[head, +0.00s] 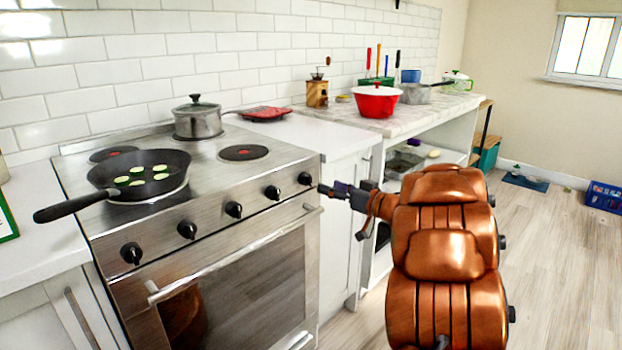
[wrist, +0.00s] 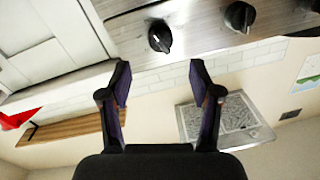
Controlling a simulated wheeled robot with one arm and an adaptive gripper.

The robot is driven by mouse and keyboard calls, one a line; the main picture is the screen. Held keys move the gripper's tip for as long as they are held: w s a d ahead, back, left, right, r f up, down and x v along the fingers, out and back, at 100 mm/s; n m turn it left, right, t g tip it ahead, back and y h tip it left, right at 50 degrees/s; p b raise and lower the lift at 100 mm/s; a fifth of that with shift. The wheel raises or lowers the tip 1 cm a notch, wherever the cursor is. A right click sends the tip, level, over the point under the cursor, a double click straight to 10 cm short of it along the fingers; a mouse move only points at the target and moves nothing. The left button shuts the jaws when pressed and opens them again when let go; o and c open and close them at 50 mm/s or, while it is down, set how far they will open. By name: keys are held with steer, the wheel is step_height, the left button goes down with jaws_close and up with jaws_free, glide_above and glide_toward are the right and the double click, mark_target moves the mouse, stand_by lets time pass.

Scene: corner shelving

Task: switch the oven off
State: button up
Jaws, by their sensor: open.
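The oven (head: 245,285) is a steel stove with a row of several black knobs along its front panel. The rightmost knob (head: 305,179) is closest to my gripper (head: 332,191), which is just right of it and apart from it. In the wrist view my gripper (wrist: 157,76) is open and empty, and a black knob (wrist: 159,36) with a small white mark lies ahead between its fingertips. Another knob (wrist: 239,16) is to the right there. I cannot tell which knob runs the oven or whether it is on.
A black pan (head: 145,180) with green slices and a steel pot (head: 198,120) stand on the stovetop. The oven's door handle (head: 235,255) sticks out below the knobs. A red pot (head: 376,101) is on the counter. The wooden floor (head: 555,255) at right is largely clear.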

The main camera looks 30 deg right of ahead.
mark_target(311, 179)
steer(key=shift+b+x, duration=0.75)
steer(key=shift+x, duration=3.1)
steer(key=shift+s, duration=0.1)
steer(key=shift+c, duration=0.2)
steer(key=c, duration=1.1)
